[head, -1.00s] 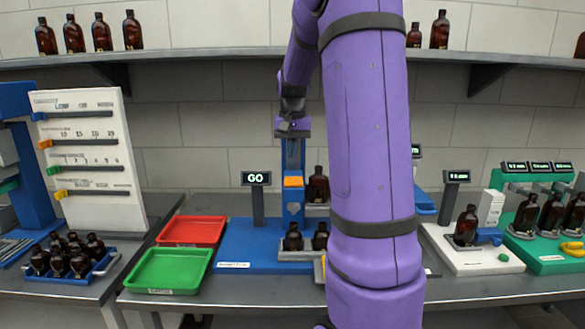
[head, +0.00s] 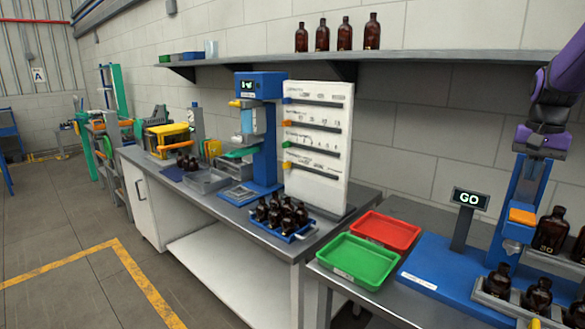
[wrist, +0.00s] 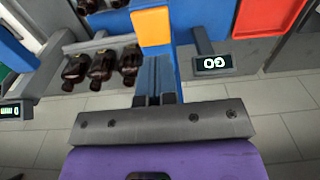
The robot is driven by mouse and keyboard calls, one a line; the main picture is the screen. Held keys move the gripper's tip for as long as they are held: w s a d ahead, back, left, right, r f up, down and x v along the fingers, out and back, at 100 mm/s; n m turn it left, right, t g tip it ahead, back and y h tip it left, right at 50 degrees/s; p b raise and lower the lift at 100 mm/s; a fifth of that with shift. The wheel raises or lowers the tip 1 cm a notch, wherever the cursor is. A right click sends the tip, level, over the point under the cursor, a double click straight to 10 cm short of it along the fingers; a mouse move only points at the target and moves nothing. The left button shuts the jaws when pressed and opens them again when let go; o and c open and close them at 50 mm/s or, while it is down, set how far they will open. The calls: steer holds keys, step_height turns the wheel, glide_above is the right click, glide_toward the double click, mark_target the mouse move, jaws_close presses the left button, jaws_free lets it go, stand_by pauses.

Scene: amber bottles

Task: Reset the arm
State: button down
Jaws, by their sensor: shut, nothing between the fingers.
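My gripper (wrist: 155,100) shows in the wrist view as dark fingers close together, shut and empty. The blue post of the GO station stands just beyond it. In the head view my purple arm and dark wrist are at the right edge, above the blue station (head: 435,265) with its orange block (head: 522,216). The fingertips cannot be made out there. The GO display (head: 470,198) is lit and also shows in the wrist view (wrist: 213,63). Amber bottles (head: 538,295) stand in the station's grey holder, apart from my gripper.
A green tray (head: 345,262) and a red tray (head: 378,232) lie left of the station. A blue tray of bottles (head: 283,235) sits by the white slider board (head: 318,150). Bottles (head: 344,35) stand on the shelf (head: 400,56). Floor at left is open, with yellow lines (head: 150,285).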

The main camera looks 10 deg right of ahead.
steer(key=s+a+r+n+t, duration=0.1)
steer(key=s+a+r+n, duration=0.15)
steer(key=a, duration=0.65)
steer(key=s+a+f+n+t, duration=0.1)
steer(key=s+a+n+t, duration=0.3)
steer(key=s+a, duration=1.2)
steer(key=a+n, duration=0.3)
steer(key=a, duration=0.1)
steer(key=shift+s+a, duration=0.15)
steer(key=shift+s, duration=0.15)
stand_by(0.7)
